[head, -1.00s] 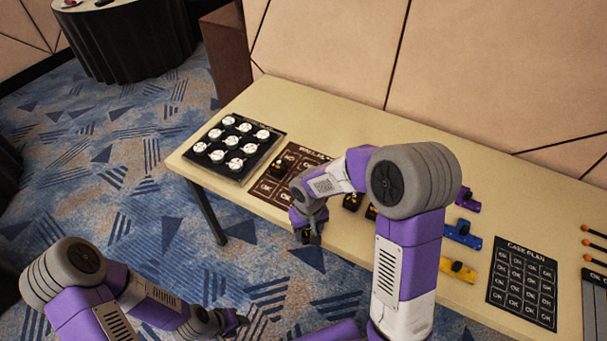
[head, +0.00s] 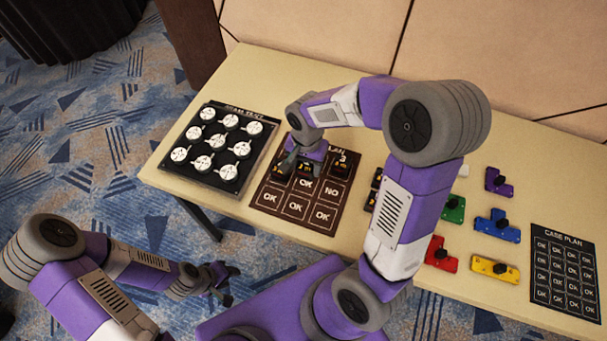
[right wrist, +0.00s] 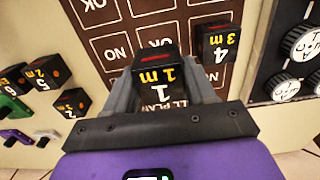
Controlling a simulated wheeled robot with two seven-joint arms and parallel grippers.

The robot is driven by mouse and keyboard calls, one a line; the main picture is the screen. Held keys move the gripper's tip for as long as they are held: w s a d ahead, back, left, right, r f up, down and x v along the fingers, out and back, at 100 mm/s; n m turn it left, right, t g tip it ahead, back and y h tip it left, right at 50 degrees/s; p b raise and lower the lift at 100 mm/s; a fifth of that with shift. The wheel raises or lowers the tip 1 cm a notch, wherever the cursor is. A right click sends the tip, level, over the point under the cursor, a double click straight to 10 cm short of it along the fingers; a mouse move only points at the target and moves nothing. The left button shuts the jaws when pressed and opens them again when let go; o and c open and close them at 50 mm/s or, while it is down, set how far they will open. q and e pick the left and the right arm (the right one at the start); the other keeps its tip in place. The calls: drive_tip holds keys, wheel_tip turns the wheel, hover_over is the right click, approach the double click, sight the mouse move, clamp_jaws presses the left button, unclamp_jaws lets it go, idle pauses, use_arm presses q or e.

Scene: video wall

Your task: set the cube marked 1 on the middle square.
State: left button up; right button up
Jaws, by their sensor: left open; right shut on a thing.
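The cube marked 1 (right wrist: 160,72) is black with a yellow "1 m". My right gripper (head: 304,168) is shut on it, a finger on each side, over the upper part of the brown plan board (head: 262,205). I cannot tell whether the cube touches the board. The board's middle square (head: 305,187), printed OK, shows just in front of the cube in the head view. The cube marked 4 (right wrist: 217,50) stands on the board beside it; in the head view it is left of my gripper (head: 283,168). My left gripper (head: 225,284) is open and empty, off the table's front.
Another cube (head: 340,167) stands at the board's upper right. Several dark cubes (right wrist: 45,72) lie beyond that side, partly behind my right arm.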

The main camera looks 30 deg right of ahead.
sight(306, 164)
drive_tip(key=shift+s+f, duration=0.1)
drive_tip(key=shift+f, duration=0.4)
drive_tip(key=shift+f+b, duration=1)
drive_tip(key=shift+f, duration=1.5)
drive_tip(key=shift+f, duration=0.15)
drive_tip(key=o, duration=1.1)
drive_tip(key=shift+c, duration=0.2)
drive_tip(key=shift+r, duration=0.25)
wheel_tip(306, 164, up, 12)
drive_tip(key=p, duration=0.4)
